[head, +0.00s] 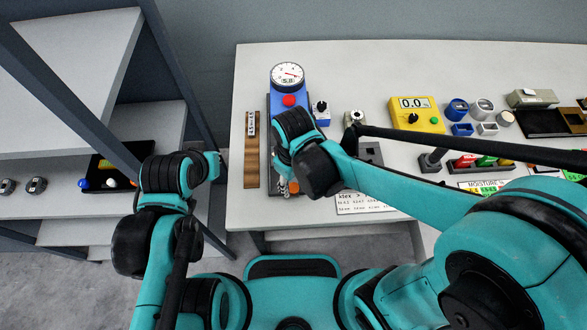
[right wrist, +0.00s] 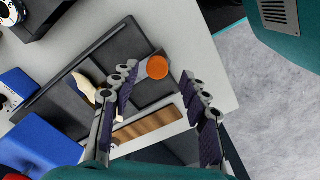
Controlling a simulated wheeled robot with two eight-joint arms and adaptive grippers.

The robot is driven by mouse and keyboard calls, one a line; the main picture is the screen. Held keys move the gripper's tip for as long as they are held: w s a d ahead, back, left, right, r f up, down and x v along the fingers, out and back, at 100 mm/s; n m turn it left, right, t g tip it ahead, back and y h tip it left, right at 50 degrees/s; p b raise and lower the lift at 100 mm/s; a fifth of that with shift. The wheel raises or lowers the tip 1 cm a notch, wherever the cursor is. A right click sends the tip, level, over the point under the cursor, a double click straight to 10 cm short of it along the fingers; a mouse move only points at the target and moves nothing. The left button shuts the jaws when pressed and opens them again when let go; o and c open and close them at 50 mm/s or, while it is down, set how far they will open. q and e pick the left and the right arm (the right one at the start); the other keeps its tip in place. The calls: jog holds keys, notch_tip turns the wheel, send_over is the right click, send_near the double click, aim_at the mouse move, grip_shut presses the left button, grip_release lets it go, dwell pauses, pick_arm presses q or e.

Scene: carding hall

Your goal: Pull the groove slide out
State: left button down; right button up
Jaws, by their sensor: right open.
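The blue tester (head: 289,100) with a round dial and red button stands at the table's left end on a dark base (head: 282,188). In the right wrist view, an orange round knob (right wrist: 157,67) shows at the end of the dark base (right wrist: 128,50); I take it as the groove slide's knob. A cream tuft-like piece (right wrist: 88,88) lies in the base's recess. My right gripper (head: 286,188) is over the front of the base. Its fingers (right wrist: 160,92) are apart, with the knob showing between their tips, untouched as far as I see. My left gripper's fingers are hidden behind its arm.
A wooden strip (head: 251,165) lies left of the tester. A small black-knobbed blue box (head: 320,112), a yellow meter (head: 416,114) and a printed card (head: 372,204) lie to the right. Shelves (head: 70,130) with a black tray stand left, across a gap.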

notch_tip(320, 180, up, 10)
jog(key=shift+f, duration=0.15)
jog(key=shift+d, duration=0.1)
dwell(0.6)
jog(key=w+d+m+t+b, duration=0.1)
jog(key=d+m+t, duration=0.2)
jog(key=d, duration=0.5)
jog(key=d+f+m+t+b, duration=0.1)
jog(key=d+m+t, duration=0.3)
jog(key=d+m, duration=0.2)
jog(key=shift+w+d+f, duration=0.25)
jog(key=shift+w+d, duration=0.1)
jog(key=shift+d, duration=1.05)
